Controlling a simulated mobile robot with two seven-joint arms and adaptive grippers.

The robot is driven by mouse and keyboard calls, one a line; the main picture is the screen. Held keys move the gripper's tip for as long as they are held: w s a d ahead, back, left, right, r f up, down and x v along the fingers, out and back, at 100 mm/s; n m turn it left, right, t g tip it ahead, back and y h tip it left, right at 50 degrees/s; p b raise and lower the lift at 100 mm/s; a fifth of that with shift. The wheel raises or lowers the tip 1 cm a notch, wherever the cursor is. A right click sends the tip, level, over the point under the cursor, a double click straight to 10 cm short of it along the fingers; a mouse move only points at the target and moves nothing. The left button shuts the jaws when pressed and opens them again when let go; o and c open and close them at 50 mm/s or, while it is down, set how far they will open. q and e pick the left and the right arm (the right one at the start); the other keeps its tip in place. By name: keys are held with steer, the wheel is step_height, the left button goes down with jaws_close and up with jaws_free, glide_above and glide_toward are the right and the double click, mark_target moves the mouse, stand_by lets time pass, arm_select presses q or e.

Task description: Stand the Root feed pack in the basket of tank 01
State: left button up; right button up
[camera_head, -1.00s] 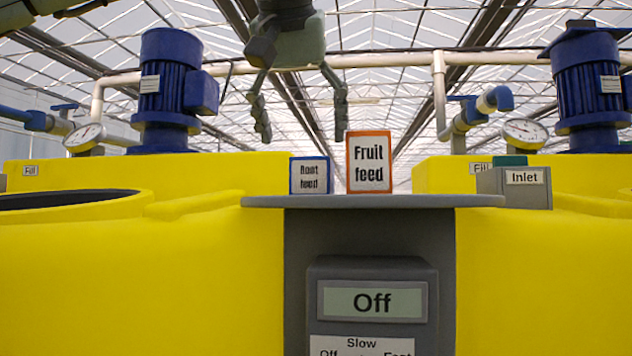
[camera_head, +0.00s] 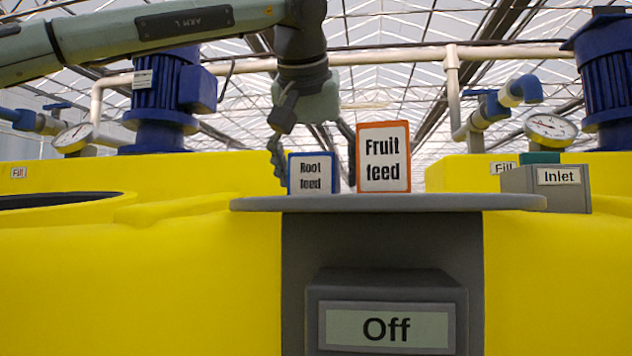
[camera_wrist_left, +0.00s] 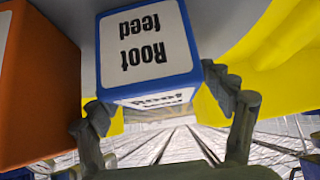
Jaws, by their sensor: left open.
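The Root feed pack (camera_head: 311,174), blue with a white label, stands upright on the grey shelf (camera_head: 400,203). In the left wrist view the pack (camera_wrist_left: 148,45) appears upside down, close between the fingers. My left gripper (camera_head: 316,168) points down from above, open, with one finger on each side of the pack. In the left wrist view the left gripper (camera_wrist_left: 165,98) shows a gap beside the pack on the right; contact on the left side is unclear. My right gripper is not in view. No basket is visible, and no tank number can be read.
The orange-edged Fruit feed pack (camera_head: 383,157) stands just right of the Root feed pack, close to my right-hand finger. A yellow tank with a dark round opening (camera_head: 60,200) lies left. A grey Inlet box (camera_head: 545,188) is right. An "Off" display (camera_head: 387,328) is below the shelf.

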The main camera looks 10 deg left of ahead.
arm_select(q)
steer(key=shift+w+f, duration=0.35)
steer(key=shift+w, duration=0.05)
steer(key=shift+w+f, duration=0.1)
steer(key=c, duration=1.7)
steer(key=shift+r, duration=0.7)
step_height(320, 180, up, 3)
steer(key=shift+f+p, duration=0.1)
steer(key=shift+p, duration=0.45)
steer(key=s+a+r, duration=0.2)
steer(key=a, duration=0.1)
steer(key=s+a+r, duration=0.2)
steer(key=s+a, duration=0.1)
steer(key=s+a+r, duration=0.2)
steer(key=a+r, duration=0.1)
steer(key=shift+s, duration=0.15)
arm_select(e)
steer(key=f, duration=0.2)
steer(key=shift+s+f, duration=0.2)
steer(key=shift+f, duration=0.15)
arm_select(q)
steer(key=shift+s+f, duration=0.1)
